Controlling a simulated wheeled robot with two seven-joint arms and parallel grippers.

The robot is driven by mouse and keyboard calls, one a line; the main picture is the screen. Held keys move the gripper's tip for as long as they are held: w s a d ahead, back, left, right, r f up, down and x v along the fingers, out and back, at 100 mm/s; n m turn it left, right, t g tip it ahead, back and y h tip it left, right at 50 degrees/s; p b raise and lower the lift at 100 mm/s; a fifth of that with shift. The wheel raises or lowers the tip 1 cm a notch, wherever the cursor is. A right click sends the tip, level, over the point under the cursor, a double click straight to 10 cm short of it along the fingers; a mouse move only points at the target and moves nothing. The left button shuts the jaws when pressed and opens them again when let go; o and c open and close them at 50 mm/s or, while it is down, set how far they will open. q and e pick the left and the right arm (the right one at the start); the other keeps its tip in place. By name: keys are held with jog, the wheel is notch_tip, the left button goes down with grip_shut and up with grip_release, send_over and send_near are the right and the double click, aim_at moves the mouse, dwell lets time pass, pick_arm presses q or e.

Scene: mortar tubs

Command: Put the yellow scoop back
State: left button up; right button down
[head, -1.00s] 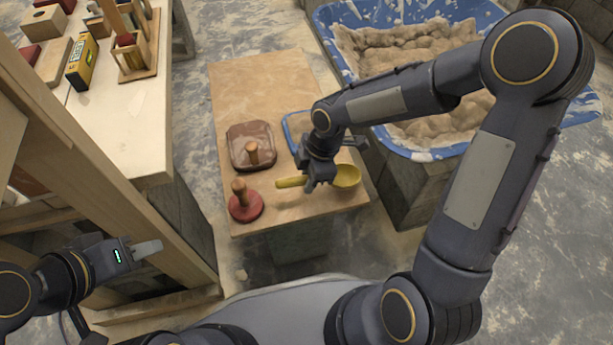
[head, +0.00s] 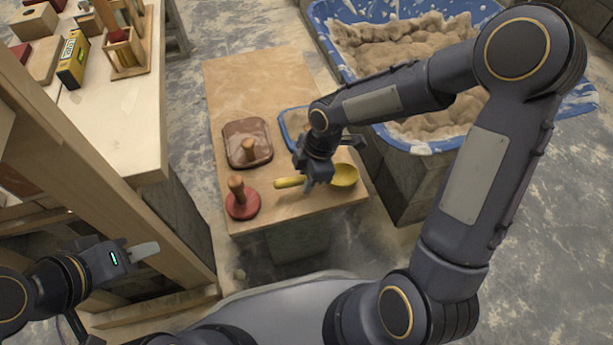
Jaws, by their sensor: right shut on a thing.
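The yellow scoop (head: 344,176) is at the front right of the low wooden board (head: 250,85). Its handle points left and its bowl lies to the right. My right gripper (head: 312,186) is over the scoop and shut on it near the middle, between handle and bowl. The fingertips are partly hidden by the gripper body. I cannot tell whether the scoop touches the board. My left gripper (head: 143,251) is at the lower left, beside the wooden frame, far from the scoop. Its finger gap is not clear.
A brown lid with a wooden knob (head: 240,132) and a red disc with a wooden handle (head: 242,205) stand left of the scoop. A blue-rimmed tray (head: 284,122) is behind my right gripper. A blue tub (head: 343,62) of mortar stands behind right. A workbench (head: 125,115) is at left.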

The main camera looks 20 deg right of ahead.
jog(key=c, duration=1.2)
grip_release()
jog(key=shift+o, duration=0.2)
pick_arm(q)
notch_tip(320, 180, up, 4)
jog(key=p, duration=0.4)
pick_arm(e)
jog(key=v, duration=0.7)
jog(key=shift+d+r, duration=0.1)
jog(key=shift+r, duration=0.25)
jog(key=shift+w+r, duration=0.1)
